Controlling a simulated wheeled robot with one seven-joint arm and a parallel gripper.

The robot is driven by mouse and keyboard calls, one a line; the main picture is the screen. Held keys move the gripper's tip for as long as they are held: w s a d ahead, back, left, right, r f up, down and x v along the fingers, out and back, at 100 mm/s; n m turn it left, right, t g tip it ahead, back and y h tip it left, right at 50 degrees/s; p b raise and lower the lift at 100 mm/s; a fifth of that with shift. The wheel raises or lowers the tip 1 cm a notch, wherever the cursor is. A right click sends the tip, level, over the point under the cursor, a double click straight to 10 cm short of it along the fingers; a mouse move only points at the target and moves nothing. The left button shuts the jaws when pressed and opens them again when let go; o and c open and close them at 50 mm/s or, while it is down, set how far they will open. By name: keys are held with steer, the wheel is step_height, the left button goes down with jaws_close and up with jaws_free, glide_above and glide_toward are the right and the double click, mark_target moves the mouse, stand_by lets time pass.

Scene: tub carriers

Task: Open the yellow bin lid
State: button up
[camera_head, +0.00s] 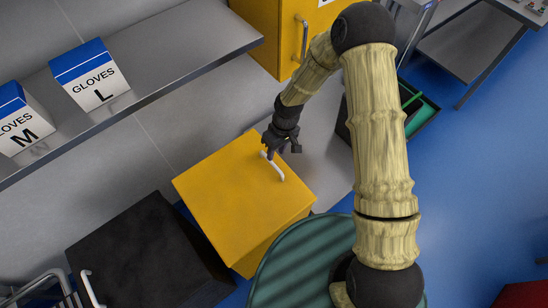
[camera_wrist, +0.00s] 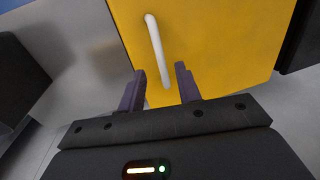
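The yellow bin (camera_head: 235,200) stands on the floor in the middle of the head view, and its flat lid lies shut. A white bar handle (camera_head: 275,168) sits near the lid's far right edge. My gripper (camera_head: 279,152) is right at the handle's far end. In the wrist view my gripper (camera_wrist: 160,68) is open, with its two dark fingers apart. The white handle (camera_wrist: 154,40) appears between and beyond the fingertips, against the yellow lid (camera_wrist: 220,40). No contact between fingers and handle shows, and I cannot tell how deep the handle lies between them.
A black bin (camera_head: 145,255) stands left of the yellow one. A grey shelf (camera_head: 165,78) with glove boxes (camera_head: 90,75) runs along the upper left. A yellow cabinet (camera_head: 270,30) stands behind. A dark crate with green contents (camera_head: 415,105) is behind my arm.

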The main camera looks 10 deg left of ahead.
mark_target(273, 163)
steer(key=shift+s+a+f+p, duration=0.1)
steer(key=shift+f+p, duration=0.1)
steer(key=shift+f, duration=0.65)
steer(key=shift+s+a+f+p, duration=0.1)
steer(key=shift+s+f+p, duration=0.05)
steer(key=shift+f, duration=0.75)
steer(key=shift+s+a+f+p, duration=0.1)
steer(key=shift+f+p, duration=0.1)
steer(key=shift+f, duration=0.65)
steer(key=shift+c, duration=0.4)
jaws_close()
